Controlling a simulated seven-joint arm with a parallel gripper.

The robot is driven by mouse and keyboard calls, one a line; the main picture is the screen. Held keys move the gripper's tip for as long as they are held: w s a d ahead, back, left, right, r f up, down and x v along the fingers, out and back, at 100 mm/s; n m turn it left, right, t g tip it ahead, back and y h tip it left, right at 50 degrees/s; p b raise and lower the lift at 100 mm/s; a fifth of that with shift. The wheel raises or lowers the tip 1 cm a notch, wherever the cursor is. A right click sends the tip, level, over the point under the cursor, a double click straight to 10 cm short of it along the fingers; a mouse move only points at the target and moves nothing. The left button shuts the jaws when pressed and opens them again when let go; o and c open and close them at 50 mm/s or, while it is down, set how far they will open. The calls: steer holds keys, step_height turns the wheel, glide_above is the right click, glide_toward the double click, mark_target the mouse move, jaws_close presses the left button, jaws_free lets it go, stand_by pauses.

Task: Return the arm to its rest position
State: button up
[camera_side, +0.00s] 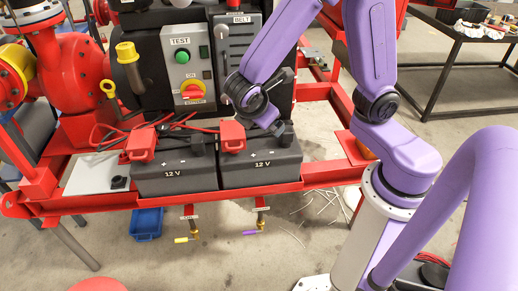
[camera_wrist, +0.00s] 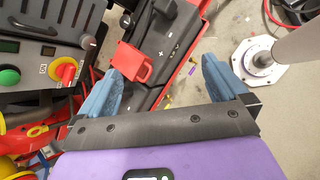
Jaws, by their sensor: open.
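My gripper (camera_wrist: 163,68) is open in the wrist view, its two blue fingers spread wide with nothing held between them. Past the fingers lies a black battery (camera_wrist: 160,40) with a red terminal cover (camera_wrist: 130,63), close to the left finger in the picture. I cannot tell whether they touch. In the side view my gripper (camera_side: 278,128) is low over the right end of the right 12 V battery (camera_side: 262,168). Its fingers are hardly visible there. My purple arm bends down to it from the upper right.
A left 12 V battery (camera_side: 175,178) sits beside it on the red skid frame (camera_side: 200,197). The control panel (camera_side: 187,66) with a green button and red-yellow switch stands close behind. Red cables (camera_side: 165,125) lie over the batteries. A blue bin (camera_side: 146,224) is on the floor.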

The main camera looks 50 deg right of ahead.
steer(key=s+r+m+g+y, duration=0.1)
steer(key=s+y, duration=0.3)
steer(key=s, duration=0.4)
steer(key=s+r+m+g+y, duration=0.1)
steer(key=s+y, duration=0.3)
steer(key=s, duration=0.5)
steer(key=shift+s+a+r+m+g, duration=0.2)
steer(key=shift+r+m+g, duration=0.25)
steer(key=shift+m, duration=0.45)
